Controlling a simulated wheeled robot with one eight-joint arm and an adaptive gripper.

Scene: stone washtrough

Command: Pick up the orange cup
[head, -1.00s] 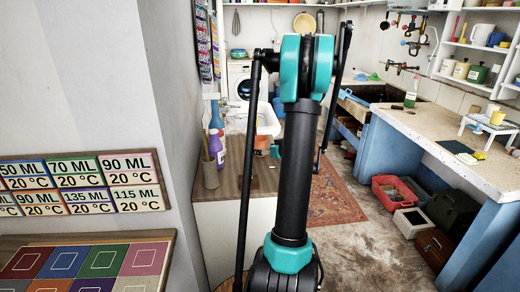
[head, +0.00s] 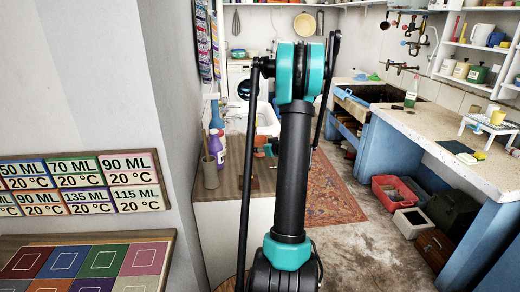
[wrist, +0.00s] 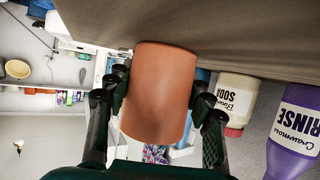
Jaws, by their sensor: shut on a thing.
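The orange cup (wrist: 158,92) fills the middle of the wrist view, where the scene appears upside down. My gripper (wrist: 160,102) is shut on it, with one dark finger against each side. The cup's end at the top of the picture lies at the brown countertop (wrist: 230,35); I cannot tell whether it touches or is slightly clear. In the head view my arm stands in front of the work area, and the gripper and cup are mostly hidden behind it.
A purple rinse bottle (wrist: 295,125) and a white soda bottle (wrist: 235,97) stand beside the cup. In the head view a brush holder (head: 210,173) stands on the near counter. A stone-topped counter (head: 430,125) runs along the right, with open floor (head: 365,255) between.

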